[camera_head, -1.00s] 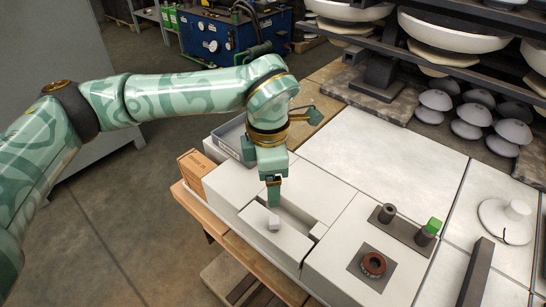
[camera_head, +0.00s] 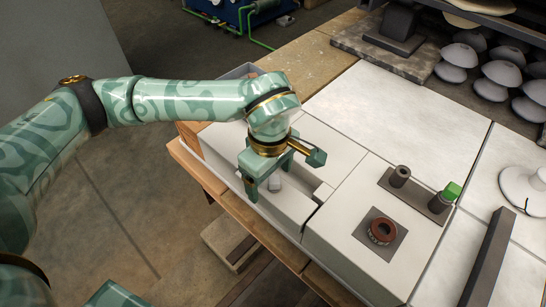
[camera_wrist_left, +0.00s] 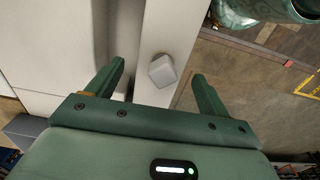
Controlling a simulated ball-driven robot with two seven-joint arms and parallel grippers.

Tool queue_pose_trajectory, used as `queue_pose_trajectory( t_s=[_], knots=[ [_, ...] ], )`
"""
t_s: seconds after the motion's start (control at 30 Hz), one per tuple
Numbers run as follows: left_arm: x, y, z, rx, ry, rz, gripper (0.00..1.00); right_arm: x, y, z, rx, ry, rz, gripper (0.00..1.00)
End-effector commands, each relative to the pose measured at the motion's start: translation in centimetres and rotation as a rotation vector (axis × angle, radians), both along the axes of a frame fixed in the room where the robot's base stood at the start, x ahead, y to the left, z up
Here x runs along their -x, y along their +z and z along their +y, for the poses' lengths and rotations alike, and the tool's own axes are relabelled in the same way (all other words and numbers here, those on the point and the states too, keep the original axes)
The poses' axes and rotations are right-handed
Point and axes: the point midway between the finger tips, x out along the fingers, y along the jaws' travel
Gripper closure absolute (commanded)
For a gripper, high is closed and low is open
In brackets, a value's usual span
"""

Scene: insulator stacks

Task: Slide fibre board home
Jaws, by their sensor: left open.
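A pale strip (camera_head: 292,207), which I take to be the fibre board, lies in a channel between the white bench blocks near the front edge. A small light grey knob (camera_head: 274,184) stands on it. My left gripper (camera_head: 270,182) is open above the strip, with a finger to either side of the knob. In the left wrist view the knob (camera_wrist_left: 162,70) sits between the two open fingertips (camera_wrist_left: 158,72), apart from both, on the pale strip (camera_wrist_left: 160,30). My gripper partly hides the knob and strip in the head view. My right gripper is out of view.
A brown ring (camera_head: 382,231) on a dark plate and a grey fixture with a green block (camera_head: 452,190) stand to the right. A dark bar (camera_head: 487,262) lies beyond them. Stacked grey discs (camera_head: 502,72) fill the back right. The white top (camera_head: 400,105) behind is clear.

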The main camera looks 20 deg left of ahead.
Motion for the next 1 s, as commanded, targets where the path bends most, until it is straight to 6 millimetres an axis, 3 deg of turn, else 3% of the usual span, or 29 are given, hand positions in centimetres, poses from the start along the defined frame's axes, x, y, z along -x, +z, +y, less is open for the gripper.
queue_pose_trajectory(
  t_s=[0.03,0.2,0.6,0.63,0.8,1.0],
  knots=[
    [0.0,-1.6,0.0,0.001,0.0,0.008,0.2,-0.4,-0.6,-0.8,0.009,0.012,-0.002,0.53],
    [0.0,-3.6,0.0,0.001,0.001,0.003,0.2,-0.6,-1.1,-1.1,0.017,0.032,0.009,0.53],
    [0.0,-4.2,0.0,0.0,0.001,-0.001,0.2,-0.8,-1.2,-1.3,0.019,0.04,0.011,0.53],
    [0.0,-4.2,0.0,0.0,0.001,-0.001,0.23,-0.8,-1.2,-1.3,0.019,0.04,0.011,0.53],
    [0.0,-4.2,0.0,0.0,0.001,-0.001,0.7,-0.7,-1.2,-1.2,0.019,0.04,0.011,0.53],
    [0.0,-4.2,0.0,0.0,0.001,-0.001,0.72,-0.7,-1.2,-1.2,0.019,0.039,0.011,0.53]
  ],
)
